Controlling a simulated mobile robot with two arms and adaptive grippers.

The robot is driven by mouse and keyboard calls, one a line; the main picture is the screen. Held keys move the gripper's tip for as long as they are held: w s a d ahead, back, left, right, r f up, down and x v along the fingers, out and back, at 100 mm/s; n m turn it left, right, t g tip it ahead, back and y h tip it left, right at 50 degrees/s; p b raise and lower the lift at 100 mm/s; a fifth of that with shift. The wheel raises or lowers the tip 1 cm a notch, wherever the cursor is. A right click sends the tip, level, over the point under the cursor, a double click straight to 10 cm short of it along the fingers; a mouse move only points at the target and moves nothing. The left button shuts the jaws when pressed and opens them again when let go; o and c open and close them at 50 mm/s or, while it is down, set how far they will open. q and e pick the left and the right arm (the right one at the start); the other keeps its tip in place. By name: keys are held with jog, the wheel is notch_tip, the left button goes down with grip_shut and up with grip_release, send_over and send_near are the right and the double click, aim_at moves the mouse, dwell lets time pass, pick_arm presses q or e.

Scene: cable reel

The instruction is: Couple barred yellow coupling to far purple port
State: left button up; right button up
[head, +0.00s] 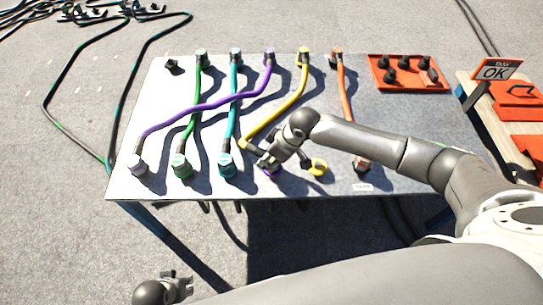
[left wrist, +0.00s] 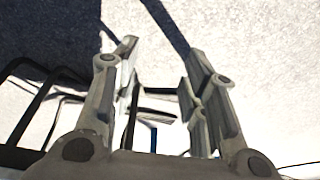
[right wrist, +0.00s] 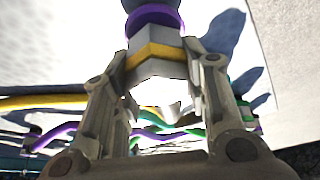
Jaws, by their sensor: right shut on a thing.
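My right gripper (head: 268,163) is shut on the end coupling of the yellow cable (head: 285,113), near the table's front edge. In the right wrist view the held coupling (right wrist: 155,62) is grey and faceted with a yellow band, between the fingers (right wrist: 158,95). A purple ring (right wrist: 153,17) on a dark body lies straight beyond the coupling; I cannot tell whether they are fully joined. In the head view the purple-ringed port (head: 268,171) shows partly below the gripper, mostly hidden. My left gripper (head: 178,277) is open and empty, off the table's front; it also shows in the left wrist view (left wrist: 158,75).
A purple cable (head: 190,112) crosses the green (head: 197,105) and cyan (head: 234,105) cables. An orange cable (head: 346,105) and an empty yellow ring (head: 318,167) lie to the right. A red tray (head: 405,87) holds dark caps. An OK sign (head: 495,71) stands beyond.

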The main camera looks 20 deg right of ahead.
pick_arm(q)
jog(key=shift+f, duration=0.2)
pick_arm(e)
jog(key=shift+f, duration=0.1)
jog(key=shift+f, duration=0.25)
jog(key=o, duration=1.2)
pick_arm(q)
jog(key=shift+w+r, duration=0.2)
jog(key=shift+r, duration=0.45)
jog(key=shift+f, duration=0.1)
pick_arm(e)
jog(key=shift+f, duration=0.1)
jog(key=v, duration=1.2)
